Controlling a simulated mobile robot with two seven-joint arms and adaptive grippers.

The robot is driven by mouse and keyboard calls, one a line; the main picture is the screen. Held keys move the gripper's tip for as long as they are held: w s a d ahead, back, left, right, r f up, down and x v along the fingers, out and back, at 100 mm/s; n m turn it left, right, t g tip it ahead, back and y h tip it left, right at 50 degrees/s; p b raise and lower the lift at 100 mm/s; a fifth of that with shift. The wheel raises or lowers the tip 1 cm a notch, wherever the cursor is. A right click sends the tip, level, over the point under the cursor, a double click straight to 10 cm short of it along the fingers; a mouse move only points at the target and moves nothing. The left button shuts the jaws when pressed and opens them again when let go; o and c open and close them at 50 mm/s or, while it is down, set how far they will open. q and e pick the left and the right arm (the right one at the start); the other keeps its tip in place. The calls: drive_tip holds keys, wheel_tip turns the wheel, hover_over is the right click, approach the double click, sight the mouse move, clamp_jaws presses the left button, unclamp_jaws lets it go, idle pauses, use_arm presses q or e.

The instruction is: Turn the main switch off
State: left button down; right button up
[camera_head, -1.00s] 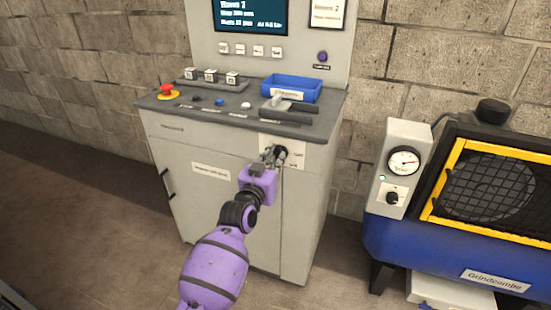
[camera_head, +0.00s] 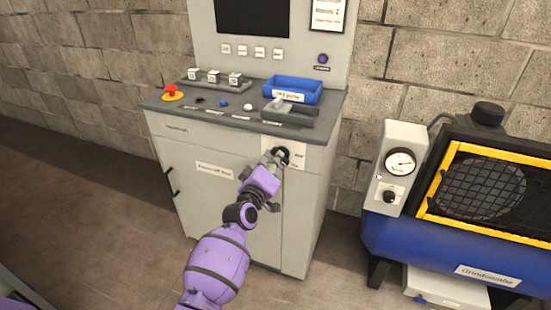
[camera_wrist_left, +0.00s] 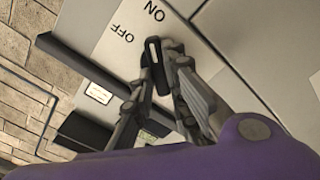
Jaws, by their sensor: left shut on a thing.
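The main switch is a black rotary knob (camera_head: 284,155) on a pale plate (camera_head: 299,148) at the upper right of the grey cabinet's front. In the left wrist view its black handle (camera_wrist_left: 153,51) has a white mark, and ON and OFF are printed on the plate beside it. My left gripper (camera_head: 276,158) is shut on the handle, with one finger on each side in the left wrist view (camera_wrist_left: 157,68). The fingers partly hide the knob, so I cannot tell exactly which label it points to. The cabinet's screen (camera_head: 252,17) is dark. My right gripper is not in view.
Above the switch, the cabinet's desktop holds a red emergency button (camera_head: 172,91), a blue tray (camera_head: 292,90) and a grey lever (camera_head: 285,104). A blue machine (camera_head: 400,245) with a gauge box stands to the right. The floor before the cabinet is clear.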

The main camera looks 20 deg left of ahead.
use_arm(q)
drive_tip(key=shift+f+n, duration=0.15)
drive_tip(key=shift+n, duration=1.7)
drive_tip(key=shift+f+n, duration=0.15)
drive_tip(key=shift+n, duration=1.7)
drive_tip(key=c, duration=1.7)
unclamp_jaws()
drive_tip(key=s, duration=1.2)
drive_tip(key=shift+a, duration=0.25)
